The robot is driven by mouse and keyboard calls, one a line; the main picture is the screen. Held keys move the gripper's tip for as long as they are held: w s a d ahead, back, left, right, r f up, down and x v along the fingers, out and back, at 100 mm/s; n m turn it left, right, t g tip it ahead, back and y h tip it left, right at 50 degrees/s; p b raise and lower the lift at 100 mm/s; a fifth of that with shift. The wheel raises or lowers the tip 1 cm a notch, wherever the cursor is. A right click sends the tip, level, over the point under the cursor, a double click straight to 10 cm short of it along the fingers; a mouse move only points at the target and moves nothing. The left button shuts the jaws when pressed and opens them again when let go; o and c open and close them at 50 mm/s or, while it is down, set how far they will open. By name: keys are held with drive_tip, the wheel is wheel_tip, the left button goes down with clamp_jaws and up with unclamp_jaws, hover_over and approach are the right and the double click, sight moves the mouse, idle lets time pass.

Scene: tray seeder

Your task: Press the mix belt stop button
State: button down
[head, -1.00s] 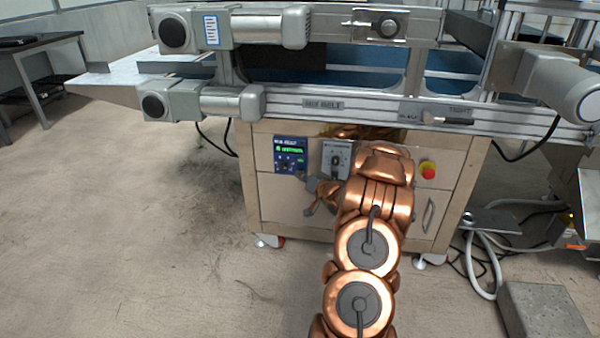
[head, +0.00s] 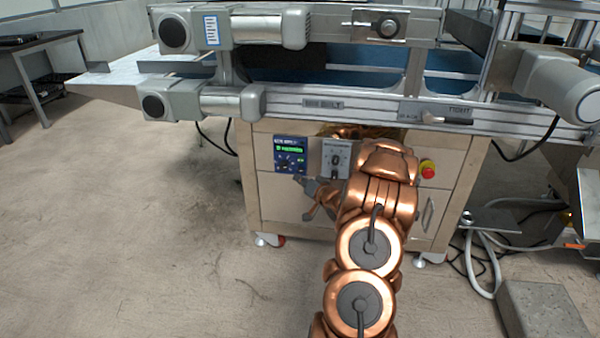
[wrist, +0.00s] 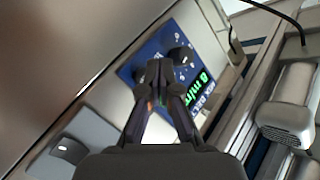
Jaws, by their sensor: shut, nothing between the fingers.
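The blue mix belt panel (head: 290,145) is on the cabinet front in the head view, with a lit green display and small controls below it. In the wrist view the panel (wrist: 140,72) is tilted, with a round black knob (wrist: 181,56) and the green display (wrist: 199,88). My gripper (wrist: 159,66) is shut and empty, its tips in front of the panel beside the knob. Small red and green patches show beside the fingers. The fingers cover part of the panel, so I cannot make out the stop button or tell whether the tips touch anything.
A grey control box (head: 336,150) with a dial sits right of the panel; its knob (wrist: 69,150) shows in the wrist view. A red emergency button (head: 427,169) is farther right. The conveyor rail (head: 380,104) and motor (head: 215,103) overhang the cabinet. Floor at left is open.

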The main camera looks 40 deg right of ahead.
drive_tip(key=s+a, duration=0.1)
drive_tip(key=a, duration=0.1)
drive_tip(key=s+a, duration=0.1)
drive_tip(key=shift+s+a, duration=0.3)
drive_tip(key=shift+a, duration=0.1)
drive_tip(key=shift+r, duration=0.1)
idle(0.7)
drive_tip(key=s+a+r+n+g+p, duration=0.2)
drive_tip(key=a+r+g+p, duration=0.3)
drive_tip(key=a+r+p, duration=0.55)
drive_tip(key=s+a+r+n+g+p, duration=0.2)
drive_tip(key=a+r+g+p, duration=0.35)
drive_tip(key=r, duration=0.85)
drive_tip(key=s+a+r+n+g+y+p, duration=0.1)
drive_tip(key=s+a+r+n+g+p, duration=0.1)
drive_tip(key=s+a+r+p, duration=0.8)
drive_tip(key=s+a+r+n+g+y+p, duration=0.1)
drive_tip(key=s+a+r+n+g+p, duration=0.2)
drive_tip(key=s+a+r+p, duration=0.8)
drive_tip(key=s+a+r+g, duration=0.1)
drive_tip(key=s+a+r, duration=0.1)
drive_tip(key=s, duration=0.3)
drive_tip(key=s+a+r+g, duration=0.1)
drive_tip(key=s+a+r, duration=0.1)
drive_tip(key=s, duration=0.4)
drive_tip(key=shift+s+a+r+y, duration=0.15)
drive_tip(key=shift+s+a+y, duration=0.1)
drive_tip(key=shift+a+y, duration=0.2)
